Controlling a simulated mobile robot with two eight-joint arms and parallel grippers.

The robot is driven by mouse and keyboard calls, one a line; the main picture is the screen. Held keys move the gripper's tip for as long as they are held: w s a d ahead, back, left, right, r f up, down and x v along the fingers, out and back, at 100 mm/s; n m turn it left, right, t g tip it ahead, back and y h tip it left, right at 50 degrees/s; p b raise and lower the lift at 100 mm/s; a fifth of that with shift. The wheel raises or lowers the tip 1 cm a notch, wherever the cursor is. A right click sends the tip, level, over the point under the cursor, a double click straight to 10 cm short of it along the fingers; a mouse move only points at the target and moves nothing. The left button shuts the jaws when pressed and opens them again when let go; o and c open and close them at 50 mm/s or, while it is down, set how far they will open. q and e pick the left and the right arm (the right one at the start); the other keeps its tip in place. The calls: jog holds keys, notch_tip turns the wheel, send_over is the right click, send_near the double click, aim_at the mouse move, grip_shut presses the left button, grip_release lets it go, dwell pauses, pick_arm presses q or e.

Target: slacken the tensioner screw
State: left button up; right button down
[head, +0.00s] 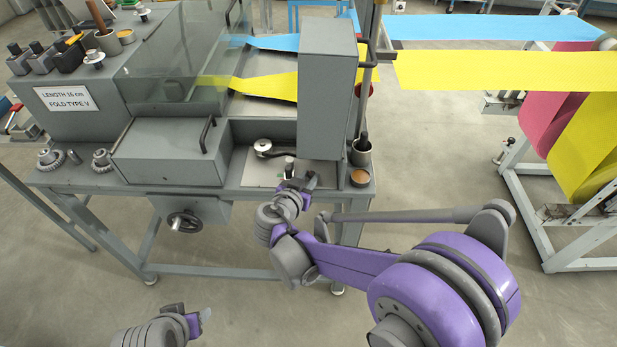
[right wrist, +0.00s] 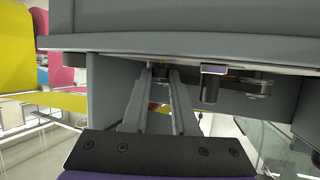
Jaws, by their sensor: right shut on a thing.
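My right gripper (head: 301,181) is at the front edge of the grey machine, over the pale plate (head: 258,178) below the tall grey box. In the right wrist view its two grey fingers (right wrist: 163,78) are close together and shut on a small part at the machine's edge, which I take to be the tensioner screw. The fingers hide most of it. A dark cylinder (right wrist: 210,88) and a disc on a short arm (head: 263,148) stand beside the gripper. My left gripper (head: 198,319) is low at the bottom of the head view, away from the machine; its jaw gap is unclear.
Blue (head: 470,27) and yellow (head: 500,70) webs run into the machine from the right. A cup with a dark handle (head: 362,151) and an orange-filled pot (head: 361,179) stand right of the plate. A handwheel (head: 185,221) hangs below. The floor in front is clear.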

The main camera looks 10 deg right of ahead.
jog(key=shift+d+n+y, duration=0.1)
jog(key=shift+n+y, duration=0.2)
jog(key=n+t+y, duration=0.2)
jog(key=n+y, duration=0.1)
jog(key=shift+s+d, duration=0.2)
jog(key=shift+d, duration=0.15)
jog(key=shift+d+n+t+y+b, duration=0.1)
jog(key=shift+n+t+y+b, duration=0.2)
jog(key=shift+n+y+b, duration=0.5)
jog(key=shift+n+y, duration=0.5)
jog(key=shift+y, duration=0.2)
jog(key=c, duration=0.7)
grip_release()
jog(key=d+p+v, duration=0.1)
jog(key=p+v, duration=0.1)
jog(key=v, duration=0.8)
jog(key=shift+s+a, duration=0.4)
jog(key=shift+a, duration=0.1)
